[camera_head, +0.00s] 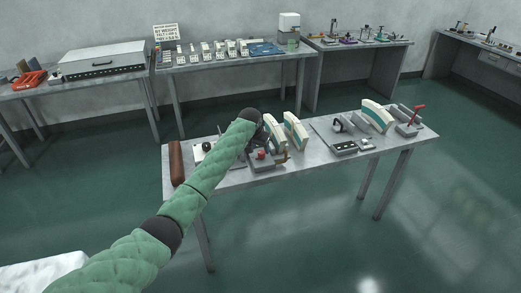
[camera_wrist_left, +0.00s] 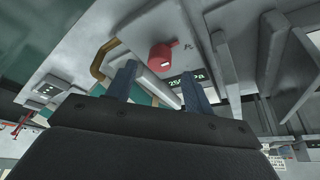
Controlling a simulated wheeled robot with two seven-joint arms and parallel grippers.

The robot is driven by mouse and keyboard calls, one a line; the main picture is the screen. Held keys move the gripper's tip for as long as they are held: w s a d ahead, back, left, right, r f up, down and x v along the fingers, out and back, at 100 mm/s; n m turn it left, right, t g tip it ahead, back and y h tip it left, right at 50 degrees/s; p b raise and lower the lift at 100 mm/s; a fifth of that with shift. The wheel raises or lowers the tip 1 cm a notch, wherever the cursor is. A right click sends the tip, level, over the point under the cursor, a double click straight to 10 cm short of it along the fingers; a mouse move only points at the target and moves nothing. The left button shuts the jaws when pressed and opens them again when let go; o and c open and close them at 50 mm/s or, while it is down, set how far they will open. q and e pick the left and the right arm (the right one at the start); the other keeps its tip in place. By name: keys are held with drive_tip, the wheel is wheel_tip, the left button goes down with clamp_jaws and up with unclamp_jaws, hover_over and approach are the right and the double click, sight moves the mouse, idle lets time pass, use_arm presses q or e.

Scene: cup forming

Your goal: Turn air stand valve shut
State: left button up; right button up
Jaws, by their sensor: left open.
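The red valve knob (camera_wrist_left: 161,56) sits on a grey stand face in the left wrist view, its small pointer toward the right. In the head view the red knob (camera_head: 261,154) shows small on the air stand (camera_head: 262,165) at the table's front. A lit display (camera_wrist_left: 186,82) below the knob is partly covered by a finger. A bronze curved tube (camera_wrist_left: 101,62) is left of the knob. My left gripper (camera_wrist_left: 158,86) is open and empty, its fingers pointing toward the knob with a gap. In the head view its arm mostly hides it. My right gripper is not seen.
The table (camera_head: 235,178) also carries a brown roll (camera_head: 176,163), white-and-teal curved blocks (camera_head: 296,131) and another fixture with a red lever (camera_head: 417,112). Benches with equipment line the back walls. The green floor in front is clear.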

sight(261, 152)
use_arm(q)
drive_tip(key=shift+p+x, duration=0.35)
drive_tip(key=shift+x, duration=1.25)
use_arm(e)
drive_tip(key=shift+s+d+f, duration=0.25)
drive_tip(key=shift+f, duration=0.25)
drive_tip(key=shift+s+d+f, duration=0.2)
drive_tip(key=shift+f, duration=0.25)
use_arm(q)
drive_tip(key=shift+d, duration=0.1)
drive_tip(key=c, duration=1)
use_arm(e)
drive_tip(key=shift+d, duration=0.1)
